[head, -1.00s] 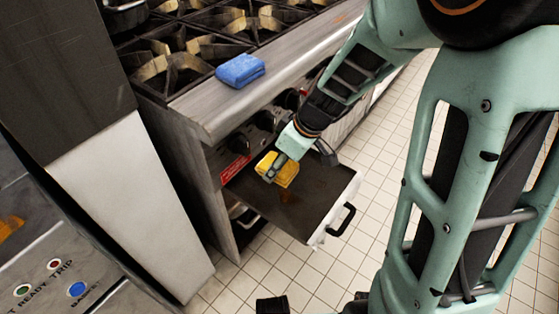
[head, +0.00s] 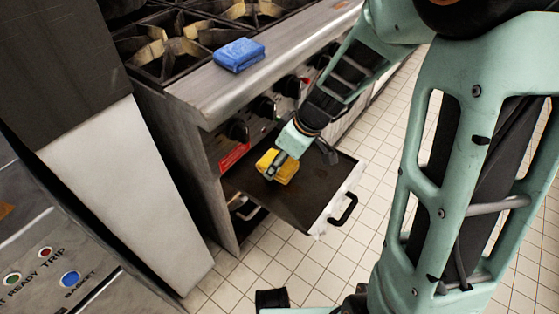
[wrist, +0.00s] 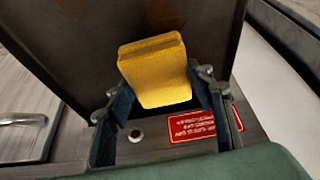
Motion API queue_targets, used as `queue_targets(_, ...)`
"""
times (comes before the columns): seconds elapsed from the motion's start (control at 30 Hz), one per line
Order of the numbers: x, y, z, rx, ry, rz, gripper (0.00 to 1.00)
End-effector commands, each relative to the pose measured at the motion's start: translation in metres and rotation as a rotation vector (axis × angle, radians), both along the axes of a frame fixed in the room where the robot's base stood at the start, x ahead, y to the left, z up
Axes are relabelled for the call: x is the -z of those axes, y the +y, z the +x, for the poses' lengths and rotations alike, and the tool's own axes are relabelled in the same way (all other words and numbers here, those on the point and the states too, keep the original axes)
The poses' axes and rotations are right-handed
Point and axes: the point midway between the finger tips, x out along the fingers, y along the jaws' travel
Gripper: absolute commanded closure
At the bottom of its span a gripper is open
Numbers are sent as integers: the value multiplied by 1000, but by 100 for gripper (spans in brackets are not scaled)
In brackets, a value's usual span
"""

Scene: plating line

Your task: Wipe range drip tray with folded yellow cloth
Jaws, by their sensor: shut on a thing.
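The folded yellow cloth (head: 287,172) is held in my gripper (head: 271,170), at the left part of the pulled-out drip tray (head: 312,204). The wrist view shows the yellow cloth (wrist: 158,75) between the two fingers of my gripper (wrist: 165,100), which are shut on it. The dark tray surface (wrist: 85,45) lies beneath or just behind it; I cannot tell if the cloth presses on it. A reddish-brown stain (wrist: 162,14) shows on the tray just beyond the cloth in the wrist view. The cloth's underside is hidden.
A folded blue cloth (head: 238,54) lies on the range's front ledge (head: 215,92), above the tray. Burner grates (head: 180,45) are behind it. Control knobs (head: 238,130) line the front panel. The tray's black handle (head: 343,209) sticks out over the open tiled floor (head: 290,268).

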Motion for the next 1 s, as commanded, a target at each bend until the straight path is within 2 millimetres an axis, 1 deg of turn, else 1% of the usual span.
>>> queue_targets(1.0,17,0,0,0,-1,1,71)
